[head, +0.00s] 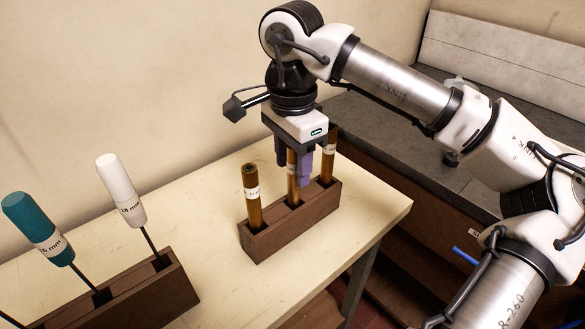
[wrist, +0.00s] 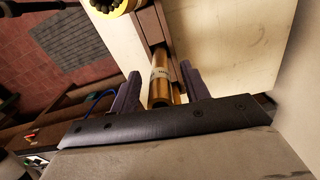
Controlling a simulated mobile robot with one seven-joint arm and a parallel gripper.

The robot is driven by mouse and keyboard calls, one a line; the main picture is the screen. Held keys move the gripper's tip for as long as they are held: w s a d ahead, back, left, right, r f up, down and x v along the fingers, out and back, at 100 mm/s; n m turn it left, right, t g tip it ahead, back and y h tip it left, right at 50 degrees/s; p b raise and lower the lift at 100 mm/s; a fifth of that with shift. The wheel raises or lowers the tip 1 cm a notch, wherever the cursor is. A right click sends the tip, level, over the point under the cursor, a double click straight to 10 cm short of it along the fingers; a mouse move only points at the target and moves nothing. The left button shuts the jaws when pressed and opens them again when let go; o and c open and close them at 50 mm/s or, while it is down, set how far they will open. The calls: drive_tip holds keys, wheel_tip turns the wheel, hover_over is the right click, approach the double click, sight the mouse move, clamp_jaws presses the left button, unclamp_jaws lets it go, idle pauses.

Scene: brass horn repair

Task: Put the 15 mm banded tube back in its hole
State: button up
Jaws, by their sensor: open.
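A dark brown wooden block (head: 290,227) on the pale table holds three brass tubes with white label bands. The left tube (head: 253,208) and middle tube (head: 293,187) stand upright in it; the right tube (head: 329,163) is partly behind my gripper. The label print is too small to read, so I cannot tell which is 15 mm. My gripper (head: 294,172) points down over the block, its purple fingers open on either side of the middle tube. In the wrist view a banded brass tube (wrist: 160,88) lies between the fingers (wrist: 160,84). Finger contact is unclear.
A second brown block (head: 150,295) at front left holds a teal-handled tool (head: 35,228) and a white-handled tool (head: 121,190), both tilted. Free table lies between the blocks. A wall is close behind; a grey bench (head: 480,210) stands at right.

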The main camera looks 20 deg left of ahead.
wheel_tip(320, 180, up, 12)
idle(0.3)
drive_tip(key=shift+s+f, duration=0.1)
drive_tip(key=shift+s, duration=0.05)
